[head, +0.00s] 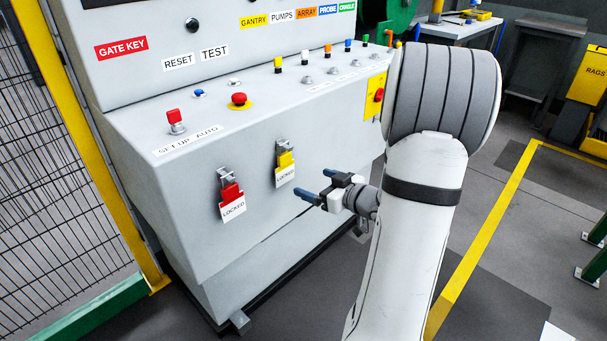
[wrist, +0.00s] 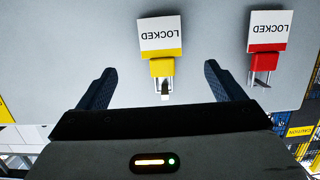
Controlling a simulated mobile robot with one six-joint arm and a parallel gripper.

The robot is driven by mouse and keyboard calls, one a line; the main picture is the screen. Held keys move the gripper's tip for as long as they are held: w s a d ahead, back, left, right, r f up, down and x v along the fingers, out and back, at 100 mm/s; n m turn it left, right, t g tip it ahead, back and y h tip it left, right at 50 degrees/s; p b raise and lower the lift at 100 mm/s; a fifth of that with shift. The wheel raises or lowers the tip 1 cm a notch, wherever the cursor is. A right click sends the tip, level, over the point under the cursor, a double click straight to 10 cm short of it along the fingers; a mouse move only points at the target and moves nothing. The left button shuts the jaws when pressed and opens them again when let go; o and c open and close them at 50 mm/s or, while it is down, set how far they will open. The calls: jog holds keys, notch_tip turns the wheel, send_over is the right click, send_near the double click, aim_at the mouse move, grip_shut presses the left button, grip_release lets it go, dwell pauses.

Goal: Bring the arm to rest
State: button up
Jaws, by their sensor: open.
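My gripper (head: 318,190) is open and empty in front of the grey control console (head: 240,250), on its front-panel side. In the wrist view its two dark blue fingers (wrist: 160,88) stand wide apart. A yellow padlock (head: 285,161) with a LOCKED tag hangs on the console front; in the wrist view it shows upside down (wrist: 162,68), seen between the fingers. A red padlock (head: 231,194) with a LOCKED tag hangs to its left, and in the wrist view it shows to the right (wrist: 266,62). I cannot tell the exact gap between fingers and panel.
The console top carries a red key switch (head: 175,120), a red emergency button (head: 239,100) and several coloured switches. A mesh fence with a yellow post (head: 90,140) stands at left. A workbench (head: 462,28) and a yellow RAGS bin (head: 590,75) stand at back right. Open floor lies right of my arm.

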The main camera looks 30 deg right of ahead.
jog(key=s+a+r+m+g+h+p, duration=0.1)
jog(key=a+r+m+g+h+p, duration=0.1)
jog(key=r+h+p, duration=0.4)
jog(key=s+a+r+m+g+h+p, duration=0.1)
jog(key=s+r+g+h+p, duration=0.15)
jog(key=r+p, duration=0.45)
jog(key=s+a+r+g+y+p, duration=0.1)
jog(key=s+a+r+g+p, duration=0.1)
jog(key=s+a, duration=0.5)
jog(key=s+a+r+m+g+y+p, duration=0.1)
jog(key=s+a+r+g, duration=0.4)
jog(key=s, duration=0.5)
notch_tip(320, 180, up, 2)
jog(key=shift+a+r+y+p, duration=0.25)
jog(key=shift+a+y+p, duration=0.3)
jog(key=shift+a+p, duration=0.7)
jog(key=shift+g, duration=0.25)
dwell(3.4)
